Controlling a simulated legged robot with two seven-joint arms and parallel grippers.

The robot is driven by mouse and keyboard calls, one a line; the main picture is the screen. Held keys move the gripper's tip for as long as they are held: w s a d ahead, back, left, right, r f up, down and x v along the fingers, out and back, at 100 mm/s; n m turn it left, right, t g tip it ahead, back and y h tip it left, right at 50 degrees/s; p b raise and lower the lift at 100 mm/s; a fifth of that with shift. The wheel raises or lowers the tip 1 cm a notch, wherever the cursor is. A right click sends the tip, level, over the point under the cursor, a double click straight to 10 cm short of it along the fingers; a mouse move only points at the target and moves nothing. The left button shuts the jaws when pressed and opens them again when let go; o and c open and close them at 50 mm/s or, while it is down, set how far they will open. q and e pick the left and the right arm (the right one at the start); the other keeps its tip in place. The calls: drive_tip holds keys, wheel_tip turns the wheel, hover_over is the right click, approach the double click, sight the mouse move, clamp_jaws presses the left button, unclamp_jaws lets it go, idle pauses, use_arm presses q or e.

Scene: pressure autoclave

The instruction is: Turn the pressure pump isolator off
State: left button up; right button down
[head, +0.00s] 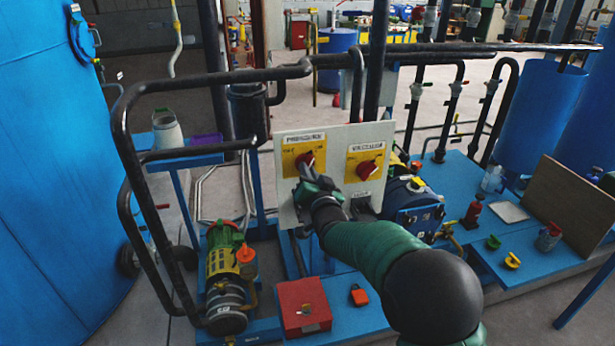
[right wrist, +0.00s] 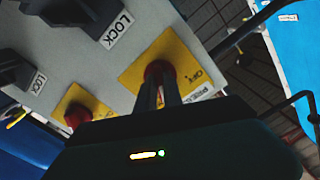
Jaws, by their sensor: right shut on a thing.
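The pressure pump isolator (head: 291,156) is a red knob on a yellow plate at the left of a pale panel (head: 327,144). In the right wrist view its red knob (right wrist: 158,71) sits between my fingers. My right gripper (head: 306,170) reaches up to the panel and is shut on this knob; the fingers (right wrist: 166,90) partly hide it. The knob's exact angle is hard to tell. A second isolator with a red knob (head: 367,170) is to the right on its own yellow plate; it also shows in the right wrist view (right wrist: 75,116). My left gripper is out of view.
Black lock switches (right wrist: 85,12) are on the panel below the isolators. Black pipes (head: 135,170) frame the left side. A green and yellow pump (head: 224,262), a red box (head: 302,305) and a red padlock (head: 359,295) are below. A blue tank (head: 50,150) stands far left.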

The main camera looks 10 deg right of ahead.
drive_tip(key=shift+f+n+b, duration=0.15)
drive_tip(key=shift+n+b, duration=1.65)
drive_tip(key=shift+n, duration=1.85)
drive_tip(key=shift+f+n+b, duration=0.1)
drive_tip(key=shift+n+b, duration=1.65)
drive_tip(key=shift+n, duration=1.9)
drive_tip(key=c, duration=1.5)
unclamp_jaws()
drive_tip(key=shift+r, duration=0.1)
drive_tip(key=s, duration=1.6)
drive_tip(key=shift+s, duration=0.4)
